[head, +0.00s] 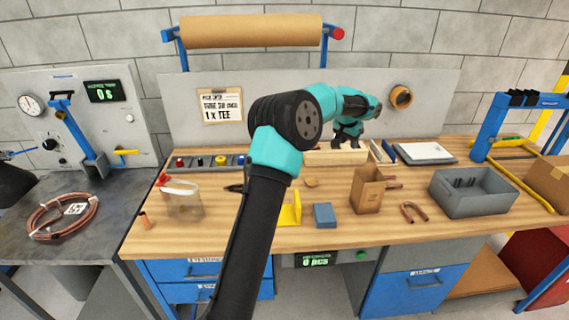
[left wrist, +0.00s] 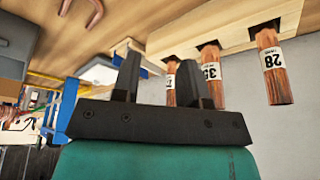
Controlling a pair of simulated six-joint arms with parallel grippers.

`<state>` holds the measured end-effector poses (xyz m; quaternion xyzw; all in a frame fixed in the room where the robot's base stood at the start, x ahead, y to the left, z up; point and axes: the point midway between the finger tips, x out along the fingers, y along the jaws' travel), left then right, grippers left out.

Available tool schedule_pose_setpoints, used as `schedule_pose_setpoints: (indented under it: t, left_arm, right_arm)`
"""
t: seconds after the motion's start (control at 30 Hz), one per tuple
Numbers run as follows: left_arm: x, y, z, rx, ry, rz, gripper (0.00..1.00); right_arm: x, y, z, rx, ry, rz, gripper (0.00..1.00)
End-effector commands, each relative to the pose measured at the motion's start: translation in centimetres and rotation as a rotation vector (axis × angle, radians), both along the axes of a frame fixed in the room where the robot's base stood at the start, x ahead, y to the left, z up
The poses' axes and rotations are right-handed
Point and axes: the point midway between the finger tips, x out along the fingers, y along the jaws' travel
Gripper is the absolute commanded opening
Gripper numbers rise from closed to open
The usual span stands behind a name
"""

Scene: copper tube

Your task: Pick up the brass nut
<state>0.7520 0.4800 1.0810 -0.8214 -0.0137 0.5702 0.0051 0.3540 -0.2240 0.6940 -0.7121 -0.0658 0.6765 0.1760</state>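I cannot pick out the brass nut for certain. A small yellow-gold piece (head: 221,160) sits among coloured pieces in a dark tray on the left of the bench; it is too small to identify. My left gripper (head: 347,143) is over the back of the bench, close to a pale wooden block (head: 322,158). In the left wrist view its two dark fingers (left wrist: 158,78) stand apart, with nothing visibly held. Copper tubes, one marked 28 (left wrist: 273,68), show in the wooden block beyond the fingers. My right gripper is not in view.
A cardboard holder (head: 368,190), a grey bin (head: 472,193) and a U-shaped copper piece (head: 413,212) stand on the right. A blue block (head: 324,215) and yellow bracket (head: 291,211) lie at the front. A clear container (head: 185,202) stands on the left.

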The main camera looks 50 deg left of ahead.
Motion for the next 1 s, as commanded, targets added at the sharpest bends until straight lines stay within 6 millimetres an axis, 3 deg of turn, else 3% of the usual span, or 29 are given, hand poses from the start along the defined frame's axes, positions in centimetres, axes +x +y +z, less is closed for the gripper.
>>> schedule_pose_setpoints:
  t: [0.03, 0.2, 0.3, 0.4, 0.53, 0.87, 1.0]
  left_arm:
    - [-0.8, 3.9, 0.2, -0.021, 0.026, 0.132, 0.40]
    - [-5.4, 14.9, 1.1, -0.094, 0.119, 0.598, 0.40]
    - [-8.5, 19.6, 1.7, -0.124, 0.161, 0.830, 0.40]
    - [-10.7, 22.5, 2.2, -0.143, 0.185, 0.988, 0.40]
    - [-11.9, 23.8, 2.4, -0.151, 0.199, 1.071, 0.40]
    - [-11.9, 23.8, 2.3, -0.152, 0.200, 1.072, 0.40]
    - [-11.8, 23.9, 1.2, -0.151, 0.201, 1.070, 0.40]
  right_arm:
    - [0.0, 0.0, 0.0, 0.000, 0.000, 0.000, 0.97]
    - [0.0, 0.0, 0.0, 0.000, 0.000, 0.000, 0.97]
    - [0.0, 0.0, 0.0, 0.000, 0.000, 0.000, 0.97]
    - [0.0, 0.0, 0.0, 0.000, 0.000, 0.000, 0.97]
    - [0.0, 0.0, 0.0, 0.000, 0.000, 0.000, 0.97]
    - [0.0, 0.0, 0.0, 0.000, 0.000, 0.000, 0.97]
    - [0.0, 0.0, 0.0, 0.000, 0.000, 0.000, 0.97]
